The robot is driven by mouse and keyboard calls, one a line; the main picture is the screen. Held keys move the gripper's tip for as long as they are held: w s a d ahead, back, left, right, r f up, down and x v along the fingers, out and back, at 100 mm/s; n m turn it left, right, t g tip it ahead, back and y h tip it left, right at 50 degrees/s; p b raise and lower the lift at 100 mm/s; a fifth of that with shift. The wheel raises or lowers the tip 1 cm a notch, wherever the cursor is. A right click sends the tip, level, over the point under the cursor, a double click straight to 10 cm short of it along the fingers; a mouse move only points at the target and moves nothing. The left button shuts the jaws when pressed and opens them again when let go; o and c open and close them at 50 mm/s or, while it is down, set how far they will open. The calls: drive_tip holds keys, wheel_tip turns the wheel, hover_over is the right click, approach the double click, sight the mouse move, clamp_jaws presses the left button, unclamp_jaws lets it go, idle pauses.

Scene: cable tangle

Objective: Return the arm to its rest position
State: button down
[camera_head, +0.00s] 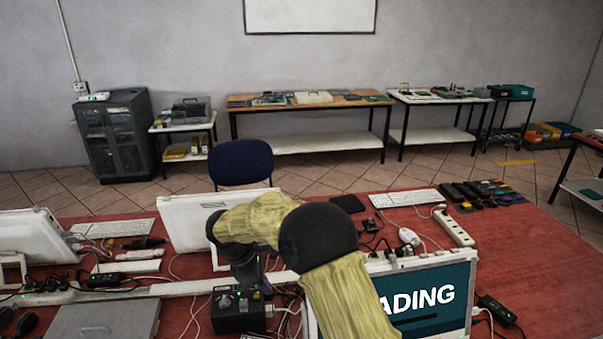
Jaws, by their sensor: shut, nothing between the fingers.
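My arm (345,295), in a yellowish cover with dark joints, rises from the bottom edge, bends at a large dark elbow and reaches left over the red table (545,255). Its dark wrist turns down. My gripper (262,286) points down near a black box (238,312) with cables. The gripper is small and dark here, shut and empty. I cannot tell whether it touches the box or the cables around it. The arm hides part of the white monitor (180,222) behind it and part of a lit screen (435,300) at the front.
A white power strip (453,227), a keyboard (406,197) and several dark small items (485,193) lie at the right. Another white monitor (30,237) and a grey laptop-like slab (103,320) are at the left. A blue chair (241,163) stands behind. The table's right side is mostly bare.

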drive_tip(key=s+d+r+m+y, duration=0.1)
drive_tip(key=s+d+r+m, duration=0.15)
drive_tip(key=d+m, duration=0.4)
drive_tip(key=s+d+r+m+y, duration=0.1)
drive_tip(key=s+d+m, duration=0.2)
drive_tip(key=d, duration=0.6)
drive_tip(key=s+d+m+t+y, duration=0.1)
drive_tip(key=s+d+m+y, duration=0.1)
drive_tip(key=s+d+m, duration=0.9)
drive_tip(key=shift+s+d+r+t, duration=0.3)
drive_tip(key=shift+s+d+r, duration=0.05)
drive_tip(key=shift+s+d, duration=0.6)
